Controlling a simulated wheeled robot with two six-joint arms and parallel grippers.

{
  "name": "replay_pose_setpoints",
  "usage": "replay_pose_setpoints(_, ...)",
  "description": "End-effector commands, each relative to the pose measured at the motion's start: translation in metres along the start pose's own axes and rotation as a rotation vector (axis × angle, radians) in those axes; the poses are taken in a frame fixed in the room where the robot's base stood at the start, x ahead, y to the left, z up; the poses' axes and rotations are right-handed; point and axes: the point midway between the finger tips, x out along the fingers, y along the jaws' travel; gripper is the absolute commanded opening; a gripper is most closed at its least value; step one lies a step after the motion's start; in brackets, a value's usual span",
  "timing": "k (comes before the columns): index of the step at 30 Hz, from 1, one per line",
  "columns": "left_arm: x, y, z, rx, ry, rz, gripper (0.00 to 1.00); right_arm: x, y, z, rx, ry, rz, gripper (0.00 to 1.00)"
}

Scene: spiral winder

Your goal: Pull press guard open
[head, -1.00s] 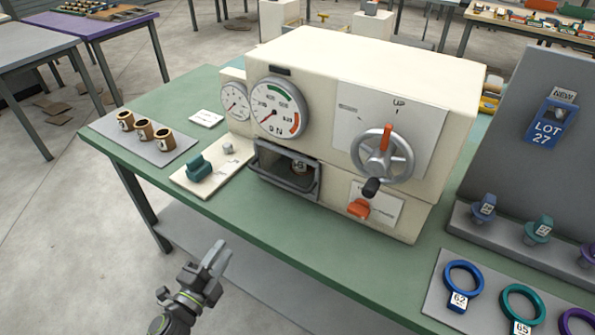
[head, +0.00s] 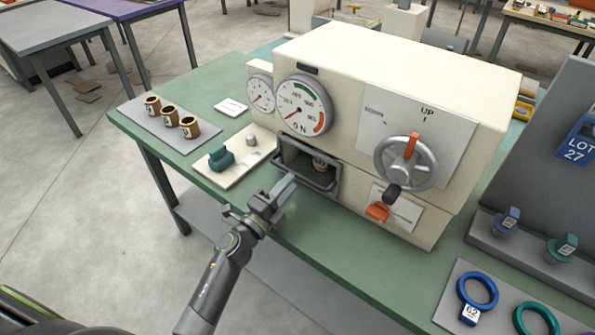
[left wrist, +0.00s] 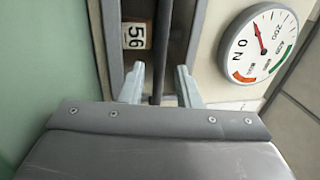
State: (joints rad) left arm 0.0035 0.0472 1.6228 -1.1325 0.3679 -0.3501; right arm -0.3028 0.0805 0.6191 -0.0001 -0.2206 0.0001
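The press guard (head: 312,182) is a dark grey frame with a bar, across the dark opening low on the front of the cream machine (head: 375,75). In the left wrist view a dark guard bar (left wrist: 162,35) runs upright between my fingers. My left gripper (head: 286,186) is just in front of the guard's lower left part. Its two fingers stand apart in the left wrist view (left wrist: 158,85), one on each side of the bar; I cannot tell whether they touch it. A brown piece labelled 56 (left wrist: 135,36) sits behind the guard. My right gripper is not in view.
A teal-handled part (head: 221,157) on a cream plate lies left of the guard. A handwheel (head: 406,163) and an orange lever (head: 377,212) are to its right. Several brown rings stand on a grey mat (head: 153,123). The green table's front edge is below my gripper.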

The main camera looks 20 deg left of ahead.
Motion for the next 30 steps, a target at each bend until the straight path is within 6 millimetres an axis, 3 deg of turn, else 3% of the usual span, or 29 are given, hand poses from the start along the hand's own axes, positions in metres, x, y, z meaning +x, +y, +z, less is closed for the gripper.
replay_pose_setpoints(3,0.022,-0.001,0.000,0.000,0.001,-0.001,0.30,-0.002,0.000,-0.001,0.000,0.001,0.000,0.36)
replay_pose_setpoints(9,0.041,0.000,0.000,-0.001,0.000,0.000,0.30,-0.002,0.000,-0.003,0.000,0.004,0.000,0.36)
replay_pose_setpoints(20,0.045,0.001,0.000,-0.001,-0.001,0.001,0.30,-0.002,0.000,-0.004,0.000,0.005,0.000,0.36)
replay_pose_setpoints(27,0.044,0.001,0.000,-0.001,0.000,0.001,0.00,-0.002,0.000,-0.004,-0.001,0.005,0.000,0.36)
replay_pose_setpoints(30,0.044,0.001,0.000,-0.001,0.000,0.001,0.00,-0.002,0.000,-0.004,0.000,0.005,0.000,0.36)
